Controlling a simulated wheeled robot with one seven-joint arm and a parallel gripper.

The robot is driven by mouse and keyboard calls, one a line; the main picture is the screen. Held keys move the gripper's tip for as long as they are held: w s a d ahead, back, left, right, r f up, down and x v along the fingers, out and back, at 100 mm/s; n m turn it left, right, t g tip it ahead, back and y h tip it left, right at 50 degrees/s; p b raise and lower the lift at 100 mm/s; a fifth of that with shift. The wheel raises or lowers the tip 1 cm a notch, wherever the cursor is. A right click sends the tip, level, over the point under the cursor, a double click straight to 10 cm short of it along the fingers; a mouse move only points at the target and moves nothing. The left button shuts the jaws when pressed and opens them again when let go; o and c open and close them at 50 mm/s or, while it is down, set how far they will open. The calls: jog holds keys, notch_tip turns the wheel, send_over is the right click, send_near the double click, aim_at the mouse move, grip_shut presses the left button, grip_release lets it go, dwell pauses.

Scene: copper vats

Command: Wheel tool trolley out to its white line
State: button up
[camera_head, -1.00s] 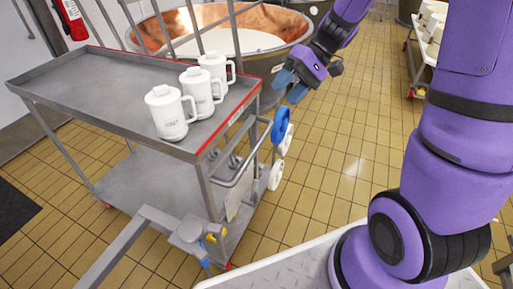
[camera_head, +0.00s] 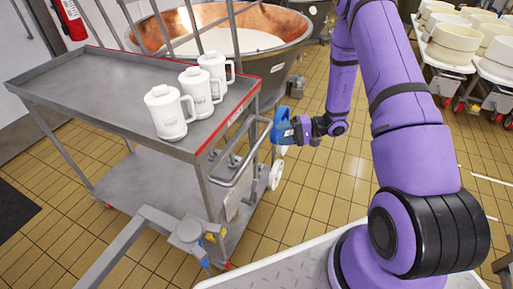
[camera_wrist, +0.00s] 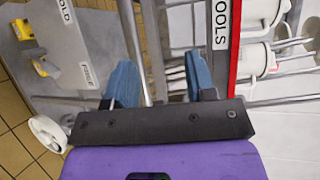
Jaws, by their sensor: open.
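The tool trolley (camera_head: 95,85) is a grey metal two-shelf cart with red edging, at the left of the head view. Its tubular push handle (camera_head: 240,170) is on its right end; a "TOOLS" label (camera_wrist: 221,24) shows in the wrist view. My gripper (camera_head: 283,127) is open beside the handle's upper end. In the wrist view its blue fingers (camera_wrist: 160,82) stand apart with a grey tube passing between them in the picture; I cannot tell contact. A short white floor line (camera_head: 490,180) shows at the far right; I cannot tell whether it is the trolley's.
Three white mugs (camera_head: 168,112) stand on the trolley's top. A copper vat (camera_head: 275,40) is behind it. Carts with white round moulds (camera_head: 455,45) stand at the back right. A grey rail (camera_head: 140,245) is at front left.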

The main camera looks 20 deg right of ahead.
jog(key=m+t, duration=0.1)
jog(key=t, duration=0.1)
send_near(257, 147)
jog(key=x, duration=0.7)
jog(key=f+x, duration=0.1)
jog(key=x, duration=0.2)
jog(key=shift+w, duration=0.45)
jog(key=shift+c, duration=0.3)
jog(key=shift+d, duration=0.1)
grip_shut()
